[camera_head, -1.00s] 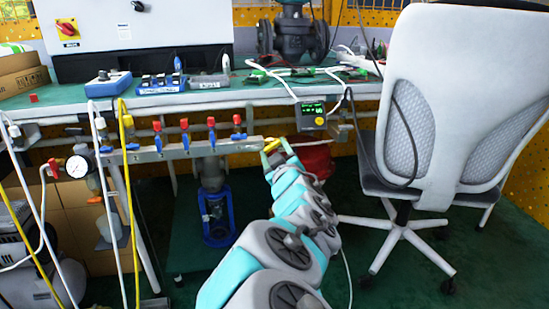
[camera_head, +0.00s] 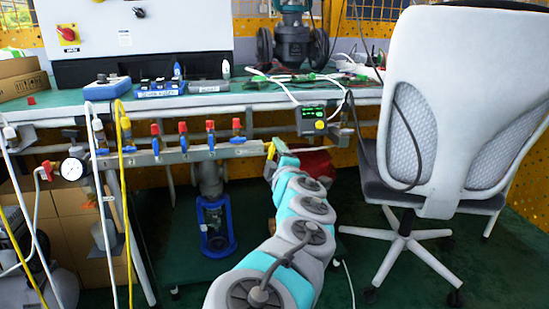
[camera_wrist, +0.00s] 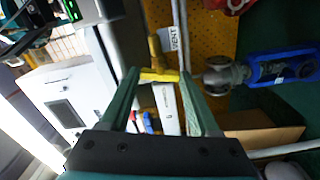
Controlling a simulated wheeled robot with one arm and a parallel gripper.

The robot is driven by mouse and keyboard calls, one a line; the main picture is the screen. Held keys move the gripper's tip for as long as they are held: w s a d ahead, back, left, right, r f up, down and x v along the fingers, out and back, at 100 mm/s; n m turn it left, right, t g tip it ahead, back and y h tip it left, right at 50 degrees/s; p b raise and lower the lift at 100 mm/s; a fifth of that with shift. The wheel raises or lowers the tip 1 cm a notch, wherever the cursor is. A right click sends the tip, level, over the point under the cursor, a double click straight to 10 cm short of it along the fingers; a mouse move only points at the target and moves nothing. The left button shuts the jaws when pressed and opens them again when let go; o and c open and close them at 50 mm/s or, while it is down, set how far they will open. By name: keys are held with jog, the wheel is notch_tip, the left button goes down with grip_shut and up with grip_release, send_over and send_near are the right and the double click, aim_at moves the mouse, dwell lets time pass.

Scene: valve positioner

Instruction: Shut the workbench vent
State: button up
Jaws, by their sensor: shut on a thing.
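The workbench vent is a small valve with a yellow handle (camera_head: 270,150) at the right end of the grey manifold bar (camera_head: 205,152). In the wrist view the yellow handle (camera_wrist: 160,74) lies between my two green fingers, and a white tag reading VENT (camera_wrist: 174,39) hangs beside it. My gripper (camera_head: 277,148) is at the bar's right end, and its fingers (camera_wrist: 160,78) are shut on the yellow handle. In the head view my fingers partly hide the valve, so its exact angle is hard to read.
Several red and blue valves (camera_head: 183,137) stand along the bar to the left. The green-topped workbench (camera_head: 240,97) is above. A small display box (camera_head: 312,120) hangs close to the right. A white chair (camera_head: 440,110) stands at the right. A blue-framed valve (camera_head: 216,225) stands below.

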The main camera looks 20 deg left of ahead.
dwell(0.3)
jog(key=o, duration=1.4)
jog(key=shift+c, duration=0.2)
